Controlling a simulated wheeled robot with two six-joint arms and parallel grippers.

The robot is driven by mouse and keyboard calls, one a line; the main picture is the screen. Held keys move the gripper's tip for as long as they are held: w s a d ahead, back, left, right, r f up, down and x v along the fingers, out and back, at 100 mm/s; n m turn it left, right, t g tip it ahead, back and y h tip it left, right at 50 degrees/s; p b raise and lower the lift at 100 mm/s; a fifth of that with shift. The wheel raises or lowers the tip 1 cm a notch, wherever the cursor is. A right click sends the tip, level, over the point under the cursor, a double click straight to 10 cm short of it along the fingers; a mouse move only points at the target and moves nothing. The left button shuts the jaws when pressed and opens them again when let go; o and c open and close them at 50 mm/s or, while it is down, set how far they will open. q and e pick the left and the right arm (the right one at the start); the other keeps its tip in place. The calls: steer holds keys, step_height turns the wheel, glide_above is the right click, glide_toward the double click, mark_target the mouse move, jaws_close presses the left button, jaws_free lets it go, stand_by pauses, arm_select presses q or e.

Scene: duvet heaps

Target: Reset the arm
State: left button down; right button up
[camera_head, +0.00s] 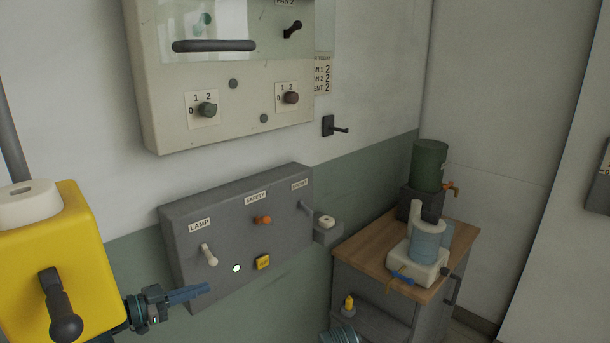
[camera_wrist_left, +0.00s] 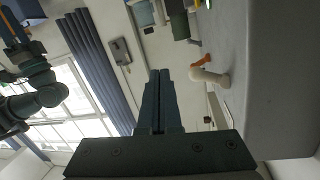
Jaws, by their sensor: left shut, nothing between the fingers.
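My left gripper (camera_head: 196,293) comes in from the left, just in front of the lower left part of the grey control box (camera_head: 185,240). Its blue fingers are together and empty. In the left wrist view its shut fingers (camera_wrist_left: 159,80) point up the picture, apart from the box at the right. The box carries a pale LAMP lever (camera_head: 209,255), an orange SAFETY switch (camera_head: 263,220) and a yellow button (camera_head: 263,262). In the left wrist view the pale lever (camera_wrist_left: 210,77) shows to the right of the fingers. My right gripper does not show clearly in either view.
A yellow box (camera_head: 75,225) with a dark lever stands close at the left, beside my wrist. A cream panel (camera_head: 215,135) hangs above. A wooden-topped cabinet (camera_head: 375,245) at the right bears a green container (camera_head: 430,165) and a pale appliance (camera_head: 420,262).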

arm_select(q)
steer(key=s+d+f+n+g+y, duration=0.1)
steer(key=d+f+g, duration=0.2)
steer(key=d, duration=0.3)
steer(key=s+d+f+g, duration=0.1)
steer(key=d+f+g, duration=0.1)
steer(key=d+f, duration=0.25)
steer(key=s+d+f+n+g+y, duration=0.6)
steer(key=s+d+f+n+y, duration=0.1)
steer(key=s+d+f+y, duration=0.5)
steer(key=shift+s+d+y, duration=0.45)
steer(key=shift+y, duration=0.15)
